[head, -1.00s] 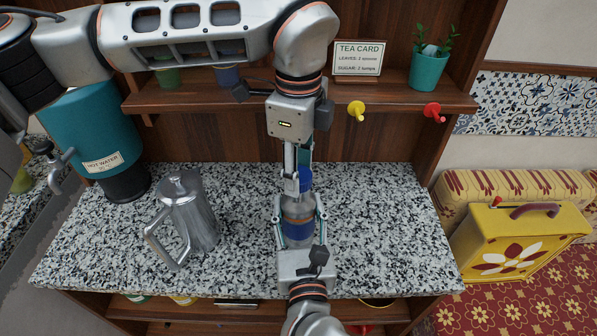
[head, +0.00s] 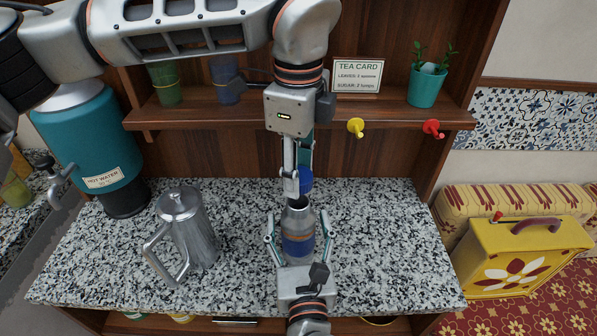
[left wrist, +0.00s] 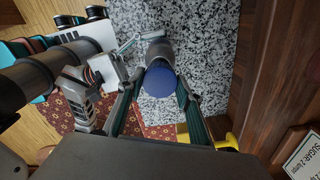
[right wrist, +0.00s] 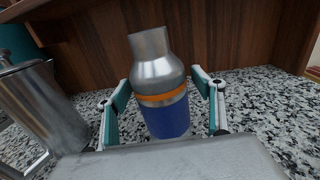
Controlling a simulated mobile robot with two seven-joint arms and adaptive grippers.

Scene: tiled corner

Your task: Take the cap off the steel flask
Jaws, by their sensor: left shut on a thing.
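The steel flask (head: 298,222) stands upright on the speckled counter, with a blue lower band and an orange ring. Its neck is bare, as the right wrist view also shows (right wrist: 158,75). The round blue cap (head: 307,181) is off the neck, just above it. My left gripper (head: 297,186) comes down from above and is shut on the cap; its blue top shows between the fingers in the left wrist view (left wrist: 160,84). My right gripper (head: 297,243) is open, its fingers on both sides of the flask with small gaps.
A steel pot (head: 188,228) with a handle stands left of the flask. A teal hot water urn (head: 90,145) is at the far left. A shelf (head: 370,117) with a tea card (head: 358,75) and pegs crosses behind. The counter right of the flask is clear.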

